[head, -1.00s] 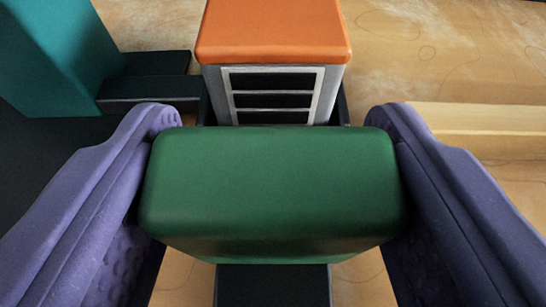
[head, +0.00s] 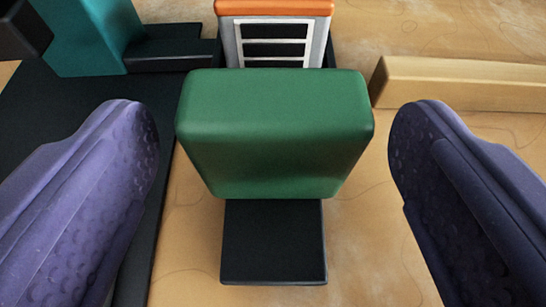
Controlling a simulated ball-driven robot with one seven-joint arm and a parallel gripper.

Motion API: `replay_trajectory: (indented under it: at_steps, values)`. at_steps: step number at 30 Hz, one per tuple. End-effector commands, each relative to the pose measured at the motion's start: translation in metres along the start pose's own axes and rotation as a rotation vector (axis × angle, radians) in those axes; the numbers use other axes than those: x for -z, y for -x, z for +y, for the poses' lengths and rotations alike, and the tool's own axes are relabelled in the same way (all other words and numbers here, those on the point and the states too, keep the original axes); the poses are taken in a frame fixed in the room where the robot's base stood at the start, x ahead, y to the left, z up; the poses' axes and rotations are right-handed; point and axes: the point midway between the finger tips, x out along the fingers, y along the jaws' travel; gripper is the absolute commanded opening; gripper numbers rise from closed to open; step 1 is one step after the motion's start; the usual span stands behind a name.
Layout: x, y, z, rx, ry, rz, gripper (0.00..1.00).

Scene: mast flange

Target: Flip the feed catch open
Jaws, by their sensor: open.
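A green block-shaped part (head: 273,130), which may be the feed catch, stands in the middle of the head view, above a dark flat plate (head: 273,243). My gripper (head: 272,125) is open, with one purple finger on each side of the green part and a clear gap to both. Behind the green part is a grey body with a slatted dark front (head: 274,42) and an orange top (head: 274,7). How the green part joins the things below and behind it is hidden.
A teal block (head: 85,35) stands at the upper left on a dark base (head: 80,120). A pale wooden bar (head: 460,84) lies at the right, behind my right finger. Bare wooden surface (head: 375,220) shows to the right of the dark plate.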

Motion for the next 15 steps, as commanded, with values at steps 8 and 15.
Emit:
replay_trajectory:
  at_steps: [8, 15]
  values:
    - [0.001, 0.048, -0.001, 0.002, 0.001, -0.002, 0.85]
    - [0.0, 0.055, 0.0, 0.0, 0.0, -0.001, 0.85]
